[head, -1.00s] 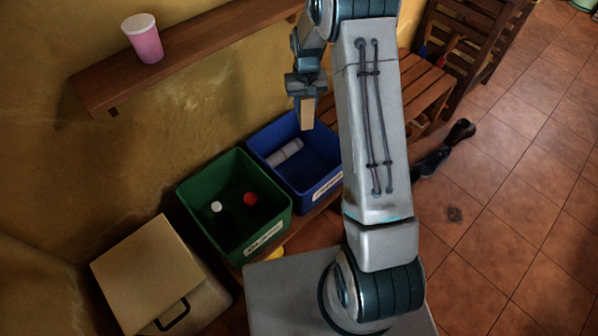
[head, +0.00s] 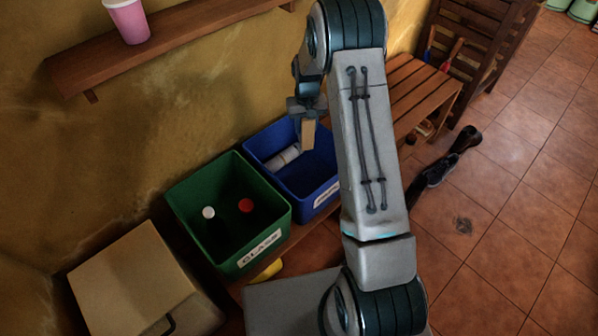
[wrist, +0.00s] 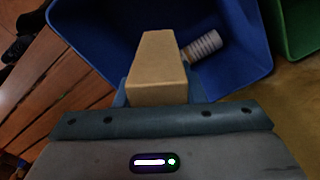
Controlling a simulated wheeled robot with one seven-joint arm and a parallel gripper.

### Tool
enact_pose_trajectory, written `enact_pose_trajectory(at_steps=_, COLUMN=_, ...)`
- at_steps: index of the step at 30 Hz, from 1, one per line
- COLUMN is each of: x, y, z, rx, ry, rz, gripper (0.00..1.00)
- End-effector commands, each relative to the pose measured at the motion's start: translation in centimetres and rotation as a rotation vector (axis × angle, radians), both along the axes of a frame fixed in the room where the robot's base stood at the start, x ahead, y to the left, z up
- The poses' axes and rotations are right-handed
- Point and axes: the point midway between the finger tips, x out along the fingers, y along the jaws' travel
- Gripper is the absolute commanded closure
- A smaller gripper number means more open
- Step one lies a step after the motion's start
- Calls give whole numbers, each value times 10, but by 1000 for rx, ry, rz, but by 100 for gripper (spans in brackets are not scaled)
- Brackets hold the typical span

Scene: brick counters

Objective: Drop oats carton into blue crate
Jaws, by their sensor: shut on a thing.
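The oats carton (head: 308,134) is a plain tan box. My gripper (head: 306,118) is shut on it and holds it hanging down above the blue crate. In the wrist view the carton (wrist: 158,62) juts out from between my fingers, with the blue crate (wrist: 95,28) behind it. In the head view the blue crate (head: 322,199) stands beside the green crate. A white ribbed cylinder lies in the blue crate (head: 284,157). My arm hides part of the blue crate's right side.
The green crate (head: 262,245), labelled GLASS, holds a white-topped and a red-topped item. A lidded beige bin (head: 130,275) stands at lower left. A wall shelf (head: 180,28) with a pink cup (head: 130,22) is above. A slatted wooden bench (head: 420,90) is to the right.

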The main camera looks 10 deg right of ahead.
Motion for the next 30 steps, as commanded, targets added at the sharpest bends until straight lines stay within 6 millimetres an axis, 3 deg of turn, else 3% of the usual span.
enact_pose_trajectory(at_steps=1, x=0, y=0, z=-12, rx=0, ry=1, rz=0, gripper=86)
enact_pose_trajectory(at_steps=6, x=0, y=0, z=-27, rx=0, ry=-1, rz=0, gripper=86)
enact_pose_trajectory(at_steps=16, x=0, y=0, z=-29, rx=0, ry=-1, rz=0, gripper=86)
enact_pose_trajectory(at_steps=17, x=0, y=0, z=-29, rx=0, ry=-1, rz=0, gripper=56)
enact_pose_trajectory(at_steps=19, x=0, y=0, z=-29, rx=0, ry=-1, rz=0, gripper=39)
enact_pose_trajectory(at_steps=30, x=0, y=0, z=-22, rx=0, ry=-2, rz=0, gripper=39)
